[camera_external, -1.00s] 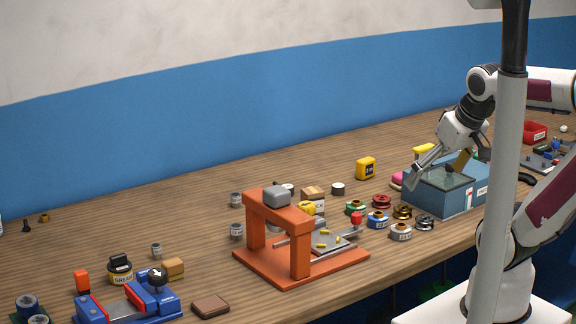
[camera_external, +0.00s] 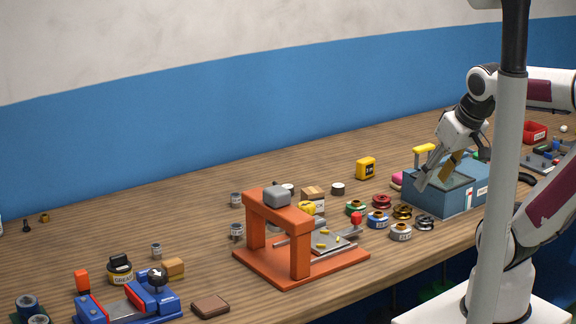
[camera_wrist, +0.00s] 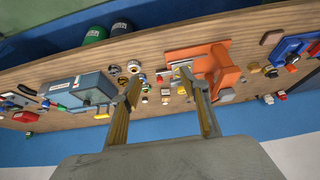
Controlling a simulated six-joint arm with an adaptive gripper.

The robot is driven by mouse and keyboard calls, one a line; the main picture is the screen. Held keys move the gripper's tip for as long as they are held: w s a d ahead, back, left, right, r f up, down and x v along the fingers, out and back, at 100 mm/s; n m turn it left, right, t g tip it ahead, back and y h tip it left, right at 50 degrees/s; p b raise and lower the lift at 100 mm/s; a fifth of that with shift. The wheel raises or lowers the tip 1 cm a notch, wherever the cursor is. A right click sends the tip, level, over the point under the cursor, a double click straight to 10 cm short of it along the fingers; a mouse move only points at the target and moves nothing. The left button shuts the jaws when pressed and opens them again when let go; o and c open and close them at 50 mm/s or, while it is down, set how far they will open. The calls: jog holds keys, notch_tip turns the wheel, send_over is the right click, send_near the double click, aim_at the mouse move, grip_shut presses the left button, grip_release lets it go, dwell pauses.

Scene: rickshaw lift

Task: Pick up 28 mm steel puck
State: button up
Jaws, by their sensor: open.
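My gripper (camera_external: 436,177) is over the blue glass-topped box (camera_external: 436,204) at the right, pointing down and left. Its two fingers are apart with nothing between them. In the wrist view the open fingers (camera_wrist: 160,82) frame bare wood and small parts. I cannot tell which is the 28 mm steel puck. All are well away from my gripper.
The orange press (camera_external: 302,258) stands mid-table with a grey block on top. Several spools (camera_external: 378,219) lie between it and the box. A yellow case (camera_external: 366,168) is behind. A blue vise (camera_external: 130,300) is front left. The back left wood is mostly clear.

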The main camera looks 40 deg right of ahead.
jog(key=shift+w, duration=0.1)
jog(key=w+a+m+h, duration=0.1)
jog(key=w+m, duration=0.1)
jog(key=w, duration=2.1)
jog(key=w+a+f, duration=0.4)
jog(key=w+f, duration=0.4)
jog(key=w, duration=0.1)
jog(key=w+a+f, duration=0.4)
jog(key=w+f, duration=0.4)
jog(key=w, duration=0.2)
jog(key=shift+w+a+f, duration=0.2)
jog(key=shift+w+f, duration=0.1)
jog(key=shift+f, duration=0.1)
jog(key=shift+x, duration=1.25)
